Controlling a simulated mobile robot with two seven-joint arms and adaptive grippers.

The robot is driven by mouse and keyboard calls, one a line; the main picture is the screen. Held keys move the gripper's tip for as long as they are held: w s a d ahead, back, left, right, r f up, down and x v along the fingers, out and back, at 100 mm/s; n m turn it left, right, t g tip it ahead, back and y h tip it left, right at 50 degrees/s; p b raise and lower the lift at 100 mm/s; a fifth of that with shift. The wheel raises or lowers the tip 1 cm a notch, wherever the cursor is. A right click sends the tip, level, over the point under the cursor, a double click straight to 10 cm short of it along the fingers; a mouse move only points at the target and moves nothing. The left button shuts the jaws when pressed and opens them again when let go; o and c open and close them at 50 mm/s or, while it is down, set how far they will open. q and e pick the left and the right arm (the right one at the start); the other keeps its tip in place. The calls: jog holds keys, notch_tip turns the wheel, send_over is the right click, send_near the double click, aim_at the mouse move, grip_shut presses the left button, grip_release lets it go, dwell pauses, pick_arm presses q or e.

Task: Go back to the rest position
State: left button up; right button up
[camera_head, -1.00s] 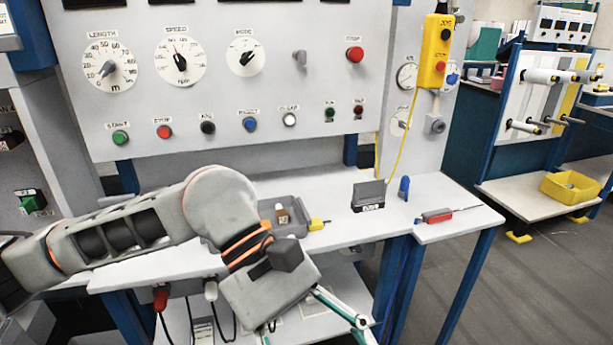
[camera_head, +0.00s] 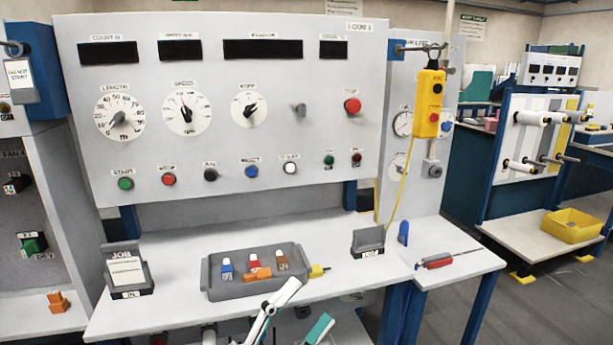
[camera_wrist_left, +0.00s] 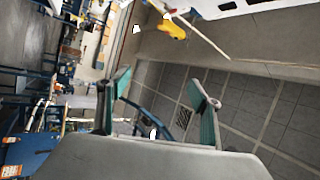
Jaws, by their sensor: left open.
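My left gripper (camera_head: 296,315) shows at the bottom edge of the head view, in front of the bench. Its two fingers are apart with nothing between them. In the left wrist view the open fingers (camera_wrist_left: 160,92) stand clear of each other above a tiled floor. The rest of my left arm is below the head view's frame. My right gripper is in neither view.
A bench (camera_head: 190,315) with a grey tray (camera_head: 262,288) of small coloured pieces lies just beyond the gripper. A job card holder (camera_head: 126,272) stands at left. A red-handled tool (camera_head: 440,262) lies at right. The control panel (camera_head: 220,110) rises behind.

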pick_arm(q)
jog(key=s+a+f+n+y, duration=0.1)
jog(key=a+f+n+y, duration=0.5)
jog(key=f, duration=0.5)
jog(key=s+a+f+n+y, duration=0.1)
jog(key=a+f+n+y, duration=0.5)
jog(key=f, duration=0.5)
jog(key=s+a+f+n+g+y, duration=0.1)
jog(key=s+a+f+n+g, duration=0.1)
jog(key=s+a+f+n, duration=0.2)
jog(key=s+a+f+n+g+y, duration=0.2)
jog(key=s+a+f+n+g, duration=0.1)
jog(key=s+f, duration=0.6)
notch_tip(320, 180, down, 4)
jog(key=shift+s+a+f+n+p, duration=0.2)
jog(key=shift+s+a+n+p, duration=0.1)
jog(key=shift+a+n+p, duration=0.15)
